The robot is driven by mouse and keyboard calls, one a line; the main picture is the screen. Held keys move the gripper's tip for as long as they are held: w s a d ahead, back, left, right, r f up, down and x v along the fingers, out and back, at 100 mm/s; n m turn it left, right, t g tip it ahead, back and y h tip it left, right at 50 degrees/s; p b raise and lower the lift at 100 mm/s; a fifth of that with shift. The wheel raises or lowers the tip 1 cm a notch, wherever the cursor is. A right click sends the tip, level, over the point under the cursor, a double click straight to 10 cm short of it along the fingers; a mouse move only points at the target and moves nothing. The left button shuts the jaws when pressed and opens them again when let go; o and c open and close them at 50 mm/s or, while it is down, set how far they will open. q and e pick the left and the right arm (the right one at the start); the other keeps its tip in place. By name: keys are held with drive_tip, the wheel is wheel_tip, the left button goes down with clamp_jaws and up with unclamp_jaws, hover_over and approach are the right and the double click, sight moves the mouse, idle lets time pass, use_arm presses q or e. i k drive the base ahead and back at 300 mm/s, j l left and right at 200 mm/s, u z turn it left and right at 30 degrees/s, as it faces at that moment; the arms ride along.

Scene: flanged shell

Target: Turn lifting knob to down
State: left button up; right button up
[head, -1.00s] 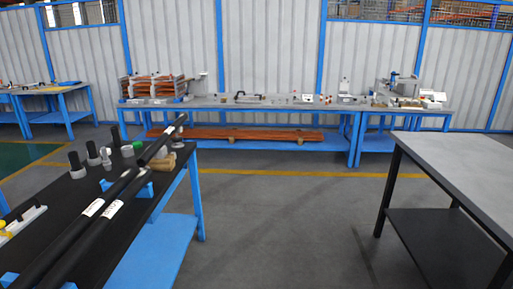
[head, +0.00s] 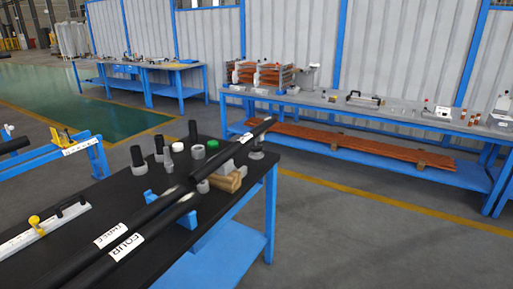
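Neither of my grippers is in view. No part is clearly marked as the lifting knob. A yellow knob (head: 35,222) stands on a white bar (head: 45,232) at the left edge of the near black-topped table (head: 110,205). Another small yellow part (head: 60,137) sits on a blue frame (head: 85,155) at the far left. Whether either is the lifting knob, and whether it is up or down, I cannot tell.
Two long black pipes (head: 150,215) lie across the near table among fittings and a wooden block (head: 230,178). A long blue bench (head: 380,115) stands along the back wall. Another blue table (head: 150,70) stands farther left. Grey floor (head: 350,235) is open at right.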

sight(252, 147)
drive_tip(key=i+l+u, duration=0.1)
drive_tip(key=i+l, duration=0.2)
drive_tip(key=i+l+u, duration=0.1)
drive_tip(key=i+l, duration=0.2)
drive_tip(key=l, duration=0.2)
drive_tip(key=i+l+u, duration=0.15)
drive_tip(key=l, duration=0.3)
drive_tip(key=i, duration=0.1)
